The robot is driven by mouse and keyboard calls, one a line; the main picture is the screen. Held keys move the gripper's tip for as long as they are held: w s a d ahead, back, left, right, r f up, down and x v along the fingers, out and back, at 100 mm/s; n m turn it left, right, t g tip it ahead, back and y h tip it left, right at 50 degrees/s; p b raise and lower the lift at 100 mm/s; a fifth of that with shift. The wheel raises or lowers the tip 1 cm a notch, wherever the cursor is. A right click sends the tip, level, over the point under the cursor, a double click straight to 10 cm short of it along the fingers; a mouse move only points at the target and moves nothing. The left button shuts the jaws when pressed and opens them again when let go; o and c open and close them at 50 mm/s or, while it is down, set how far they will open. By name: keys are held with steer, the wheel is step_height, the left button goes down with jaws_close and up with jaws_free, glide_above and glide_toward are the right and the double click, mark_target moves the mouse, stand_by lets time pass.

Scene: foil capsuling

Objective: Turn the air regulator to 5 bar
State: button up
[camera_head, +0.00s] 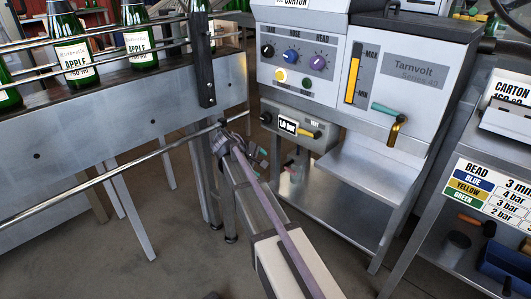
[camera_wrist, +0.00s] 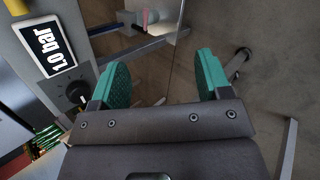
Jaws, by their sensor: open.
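The air regulator panel (camera_head: 298,128) is a grey box below the Tarnvolt machine's main panel. Its display (camera_head: 287,125) reads 1.0 bar, and it reads the same in the wrist view (camera_wrist: 48,57). A black knob (camera_wrist: 77,92) with a white mark sits beside the display, left of my gripper's fingers in the wrist view; it also shows in the head view (camera_head: 266,118). My gripper (camera_wrist: 163,75) has two teal finger pads spread apart with nothing between them. In the head view my gripper (camera_head: 256,158) is small, below and left of the panel, and apart from the knob.
A yellow-handled vent lever (camera_head: 309,133) sits on the same panel. Black, blue and purple knobs (camera_head: 291,57) are above. A metal rail (camera_head: 110,172) and the bottle conveyor (camera_head: 120,122) flank my arm on the left. A shelf (camera_head: 370,165) juts out right.

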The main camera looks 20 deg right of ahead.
steer(key=shift+o, duration=0.5)
steer(key=w+d+f+n+t+h+b, duration=0.1)
steer(key=w+d+f+n+h+b, duration=0.2)
steer(key=w, duration=0.7)
step_height(320, 180, down, 2)
steer(key=shift+w+d+f+n+b, duration=0.15)
steer(key=shift+d+n+b, duration=0.35)
steer(key=shift+n+b, duration=0.4)
steer(key=n+t+h+p, duration=0.2)
steer(key=n+t+h, duration=0.25)
steer(key=n, duration=0.95)
glide_toward(264, 119)
steer(key=x, duration=0.3)
steer(key=shift+g+h, duration=0.25)
steer(key=x, duration=0.8)
steer(key=shift+w+a, duration=0.1)
steer(key=shift+w, duration=0.05)
steer(key=c, duration=0.9)
